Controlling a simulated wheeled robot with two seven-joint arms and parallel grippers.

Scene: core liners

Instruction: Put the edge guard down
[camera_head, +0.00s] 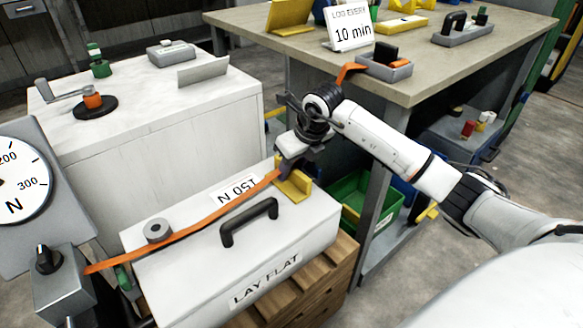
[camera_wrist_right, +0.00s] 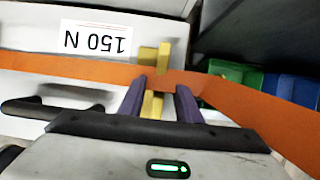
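The yellow edge guard (camera_head: 293,185) sits at the right edge of the white "LAY FLAT" box (camera_head: 240,254), angled over the corner. My right gripper (camera_head: 284,168) is just above and behind it. In the right wrist view, the guard (camera_wrist_right: 152,104) shows between the purple fingertips of my right gripper (camera_wrist_right: 162,85). The fingers stand apart, with a gap visible on the guard's right side. The orange strap (camera_head: 212,216) runs across the box top and over the guard; it also shows in the right wrist view (camera_wrist_right: 60,66). Firm finger contact is not visible. My left gripper is out of view.
A black handle (camera_head: 249,223) and a grey roller (camera_head: 157,230) stand on the box. A force gauge (camera_head: 18,178) is at the left. A white cabinet (camera_head: 150,130) is behind the box, and a workbench (camera_head: 440,65) is at the right. A green bin (camera_head: 372,206) sits below.

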